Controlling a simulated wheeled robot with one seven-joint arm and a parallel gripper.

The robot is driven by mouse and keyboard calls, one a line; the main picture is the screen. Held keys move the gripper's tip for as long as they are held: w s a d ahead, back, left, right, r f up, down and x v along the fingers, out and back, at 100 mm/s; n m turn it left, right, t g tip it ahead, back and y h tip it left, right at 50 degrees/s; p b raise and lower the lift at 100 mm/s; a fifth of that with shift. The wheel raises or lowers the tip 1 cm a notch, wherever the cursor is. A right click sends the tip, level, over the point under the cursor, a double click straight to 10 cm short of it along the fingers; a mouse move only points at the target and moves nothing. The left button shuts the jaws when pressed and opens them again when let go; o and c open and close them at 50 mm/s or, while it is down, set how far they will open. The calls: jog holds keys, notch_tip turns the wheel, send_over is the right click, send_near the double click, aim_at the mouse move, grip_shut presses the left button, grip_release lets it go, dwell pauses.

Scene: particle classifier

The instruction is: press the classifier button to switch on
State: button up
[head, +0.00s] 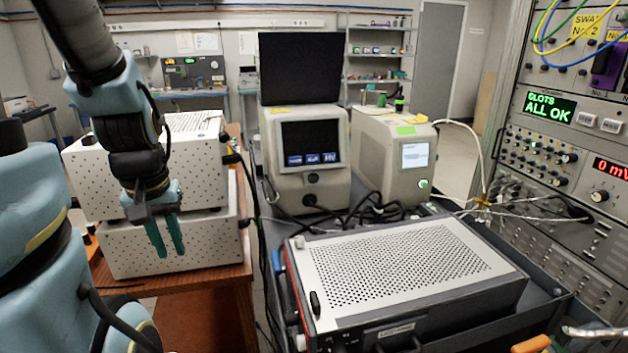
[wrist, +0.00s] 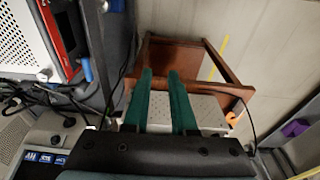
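Two beige instruments stand side by side past the perforated box, and I cannot tell for sure which is the classifier. The left one (head: 279,150) has a dark screen with blue icons and a dark round knob (head: 309,200) below it; its front also shows in the wrist view (wrist: 58,140). The right one (head: 372,158) has a small pale display and a round green-lit button (head: 423,184). My gripper (head: 166,252) hangs left of both, pointing down, well apart from them. Its teal fingers (wrist: 160,72) are parted with nothing between them.
White perforated boxes (head: 110,245) stand on a wooden table (head: 215,283), behind my gripper. A large perforated box (head: 345,318) fills the front right. An equipment rack (head: 548,145) stands at the right. Cables (head: 350,210) run across the bench before the instruments.

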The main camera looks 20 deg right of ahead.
grip_shut()
dwell(0.8)
